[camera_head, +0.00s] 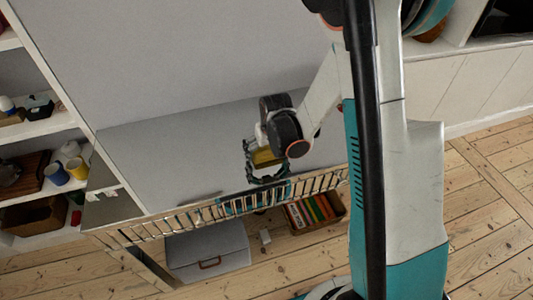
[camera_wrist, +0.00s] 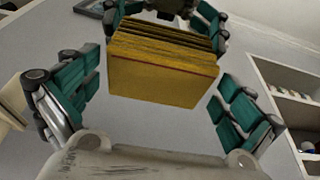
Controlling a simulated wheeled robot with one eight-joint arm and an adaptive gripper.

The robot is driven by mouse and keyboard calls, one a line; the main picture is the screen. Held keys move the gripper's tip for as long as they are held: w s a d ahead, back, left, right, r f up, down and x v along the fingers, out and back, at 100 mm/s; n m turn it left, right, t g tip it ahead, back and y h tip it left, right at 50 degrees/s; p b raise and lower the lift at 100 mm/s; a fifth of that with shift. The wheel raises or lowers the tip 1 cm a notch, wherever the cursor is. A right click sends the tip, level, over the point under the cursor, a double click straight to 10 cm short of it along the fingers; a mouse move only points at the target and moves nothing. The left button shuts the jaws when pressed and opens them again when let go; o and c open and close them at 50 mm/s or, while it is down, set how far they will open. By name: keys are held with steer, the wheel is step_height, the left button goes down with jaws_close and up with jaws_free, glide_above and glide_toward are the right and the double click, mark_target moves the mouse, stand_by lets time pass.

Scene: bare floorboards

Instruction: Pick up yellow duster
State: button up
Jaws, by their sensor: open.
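The yellow duster (camera_wrist: 163,72) looks like a thick yellow block with layered brown-yellow edges, in the upper middle of the wrist view. In the head view only a small yellow patch of it (camera_head: 264,156) shows, partly hidden by my gripper (camera_head: 266,162). In the wrist view my gripper (camera_wrist: 155,98) is open, with teal-padded fingers spread left and right of the duster and another finger part behind its top. Gaps show between the duster and the side fingers. Whether the far finger part touches it I cannot tell.
A grey surface (camera_head: 190,140) lies under the gripper, edged by a slatted wooden rail (camera_head: 215,212). Shelves with cups and jars (camera_head: 40,130) stand at the left. Below the rail are a grey box (camera_head: 208,250) and a crate of books (camera_head: 315,212). Floorboards at lower right are clear.

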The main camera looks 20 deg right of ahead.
mark_target(267, 149)
steer(key=c, duration=0.8)
steer(key=shift+c, duration=0.2)
steer(key=shift+r, duration=0.2)
step_height(267, 149, up, 20)
steer(key=p, duration=0.6)
steer(key=shift+p, duration=0.4)
steer(key=shift+f, duration=0.15)
